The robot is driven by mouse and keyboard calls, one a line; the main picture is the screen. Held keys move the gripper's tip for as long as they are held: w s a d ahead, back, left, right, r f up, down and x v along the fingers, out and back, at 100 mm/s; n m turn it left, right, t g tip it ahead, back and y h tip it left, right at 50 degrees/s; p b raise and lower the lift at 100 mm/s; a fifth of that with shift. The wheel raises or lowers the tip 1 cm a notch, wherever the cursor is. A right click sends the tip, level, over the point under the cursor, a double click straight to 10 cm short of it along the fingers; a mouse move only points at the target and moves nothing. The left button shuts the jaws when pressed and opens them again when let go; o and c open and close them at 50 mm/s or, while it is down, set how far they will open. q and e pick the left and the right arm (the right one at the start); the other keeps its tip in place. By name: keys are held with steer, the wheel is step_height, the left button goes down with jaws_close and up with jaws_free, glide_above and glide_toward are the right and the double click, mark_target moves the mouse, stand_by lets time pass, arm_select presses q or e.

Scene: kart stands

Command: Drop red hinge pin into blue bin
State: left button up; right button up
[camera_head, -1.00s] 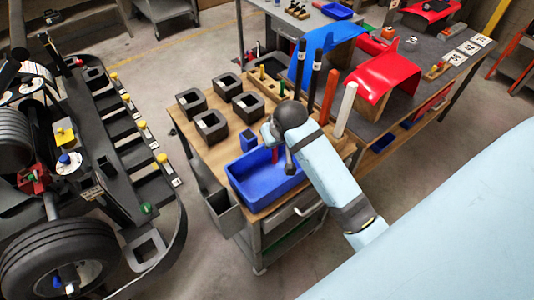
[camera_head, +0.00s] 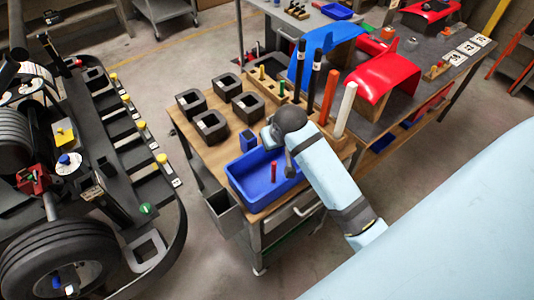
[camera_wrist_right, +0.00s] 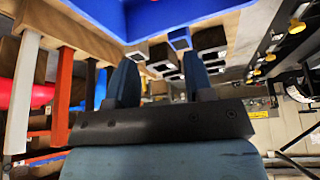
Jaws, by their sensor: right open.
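The red hinge pin (camera_head: 274,171) shows upright within the outline of the blue bin (camera_head: 240,186) in the head view. I cannot tell whether it touches the bin floor. My right gripper (camera_head: 279,152) is above the bin's back right part, with the pin below it and apart from it. In the right wrist view the two fingers of my right gripper (camera_wrist_right: 160,78) are spread with nothing between them. My left gripper is not in view.
The bin stands on a wooden cart top (camera_head: 180,119) with several black square blocks (camera_head: 212,125), a small blue cup (camera_head: 248,140) and a rack with upright red and white bars (camera_head: 345,108). A table with blue and red panels (camera_head: 388,76) stands behind. A kart stand is left.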

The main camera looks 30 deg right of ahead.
steer(key=v, duration=1.3)
steer(key=shift+r+b, duration=0.2)
steer(key=shift+b, duration=0.2)
steer(key=shift+f, duration=0.1)
steer(key=s+a+f+n+t+y, duration=0.1)
steer(key=s+a+f+n+t, duration=0.15)
steer(key=f, duration=0.75)
steer(key=s+a+f+n+t+y, duration=0.1)
steer(key=s+a+f+n+t, duration=0.2)
steer(key=f, duration=0.8)
steer(key=s+a+f+y, duration=0.2)
steer(key=s+a+f, duration=0.2)
steer(key=s, duration=0.3)
steer(key=shift+f+t, duration=0.35)
steer(key=shift+f, duration=0.15)
steer(key=shift+m, duration=0.25)
